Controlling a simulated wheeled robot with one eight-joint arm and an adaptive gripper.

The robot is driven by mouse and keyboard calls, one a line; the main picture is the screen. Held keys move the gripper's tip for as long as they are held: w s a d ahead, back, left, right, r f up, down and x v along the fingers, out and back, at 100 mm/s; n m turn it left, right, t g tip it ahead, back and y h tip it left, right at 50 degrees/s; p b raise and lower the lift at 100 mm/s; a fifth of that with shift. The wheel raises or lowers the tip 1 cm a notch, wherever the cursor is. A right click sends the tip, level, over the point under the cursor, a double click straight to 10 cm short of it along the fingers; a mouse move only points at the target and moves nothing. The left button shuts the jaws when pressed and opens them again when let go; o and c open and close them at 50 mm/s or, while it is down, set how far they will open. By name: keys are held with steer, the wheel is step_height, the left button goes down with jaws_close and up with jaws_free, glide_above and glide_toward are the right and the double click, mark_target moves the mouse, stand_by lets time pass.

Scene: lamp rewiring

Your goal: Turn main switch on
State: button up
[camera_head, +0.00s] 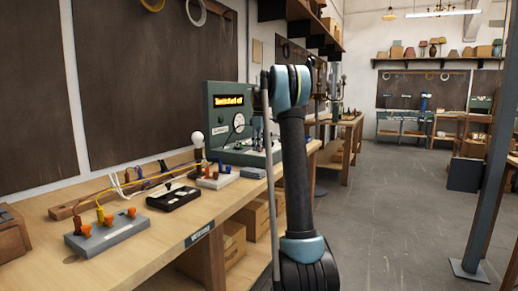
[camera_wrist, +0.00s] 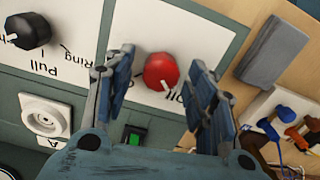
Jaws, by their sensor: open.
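A round red knob (camera_wrist: 162,73) with a white pointer sits on a white plate of the test panel in the wrist view. The lettering around it is partly covered, so I cannot read whether it names the main switch. My gripper (camera_wrist: 163,66) is open, with one finger on each side of the red knob and a gap on both sides. In the head view the green test panel (camera_head: 224,101) stands on the bench with a lit amber display. My arm hides part of the panel, and the gripper is not clearly visible there.
A black knob (camera_wrist: 28,30), a white socket (camera_wrist: 45,117) and a green button (camera_wrist: 134,133) are near the red knob. A grey block (camera_wrist: 273,52) and a terminal block with coloured plugs lie to the right.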

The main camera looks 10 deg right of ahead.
steer(key=shift+f, duration=0.1)
steer(key=c, duration=1.1)
steer(key=shift+o, duration=0.2)
steer(key=shift+m, duration=0.3)
steer(key=m, duration=0.3)
steer(key=shift+m, duration=0.4)
steer(key=m, duration=0.4)
steer(key=shift+d+m, duration=0.1)
steer(key=shift+m, duration=0.2)
steer(key=m, duration=0.8)
steer(key=shift+m, duration=0.6)
